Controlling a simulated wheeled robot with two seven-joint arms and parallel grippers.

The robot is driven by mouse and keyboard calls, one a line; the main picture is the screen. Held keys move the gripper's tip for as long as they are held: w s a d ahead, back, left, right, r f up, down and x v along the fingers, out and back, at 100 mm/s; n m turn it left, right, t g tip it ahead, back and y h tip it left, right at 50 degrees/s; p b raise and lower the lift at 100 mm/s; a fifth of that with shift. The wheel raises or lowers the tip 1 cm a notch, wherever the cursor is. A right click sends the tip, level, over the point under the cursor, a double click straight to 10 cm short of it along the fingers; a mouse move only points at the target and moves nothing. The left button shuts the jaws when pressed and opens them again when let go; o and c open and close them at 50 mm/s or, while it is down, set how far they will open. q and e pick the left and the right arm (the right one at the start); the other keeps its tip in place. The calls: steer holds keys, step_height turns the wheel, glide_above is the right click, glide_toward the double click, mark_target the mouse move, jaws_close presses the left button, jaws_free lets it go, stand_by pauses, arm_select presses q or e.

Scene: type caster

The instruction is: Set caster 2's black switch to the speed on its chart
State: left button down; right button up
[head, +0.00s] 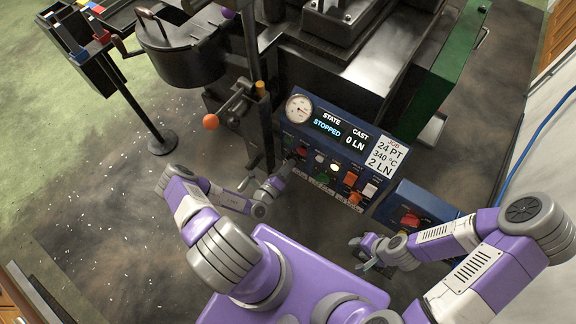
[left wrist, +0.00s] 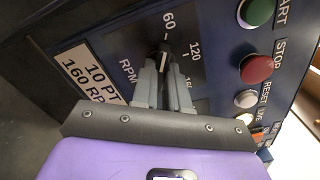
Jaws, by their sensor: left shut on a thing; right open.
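In the left wrist view, my left gripper (left wrist: 163,72) is shut on a black switch (left wrist: 164,54) with a white mark. Scale marks 60, 120 and a partly covered one beginning with 1 stand around it. The white mark seems to lie near the 60 side; its exact setting is unclear. A white chart (left wrist: 90,73) reads "10 PT" and "160 RP", its end cut off by the gripper. In the head view, my left gripper (head: 287,166) is at the left edge of the blue caster panel (head: 318,172). My right gripper (head: 363,250) is open and empty, low at the right.
The display (head: 338,130) reads STOPPED and 0 LN. A job card (head: 386,154) reads 24 PT, 340 °C, 2 LN. Green, red and white buttons (left wrist: 255,69) are right of the switch. A second blue box (head: 415,205) stands near my right gripper.

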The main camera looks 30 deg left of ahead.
stand_by(0.3)
arm_select(q)
steer(key=c, duration=1.1)
jaws_free()
steer(key=shift+c, duration=0.2)
steer(key=s+p, duration=0.1)
steer(key=s, duration=0.6)
steer(key=shift+s+a, duration=0.25)
steer(key=shift+s, duration=0.05)
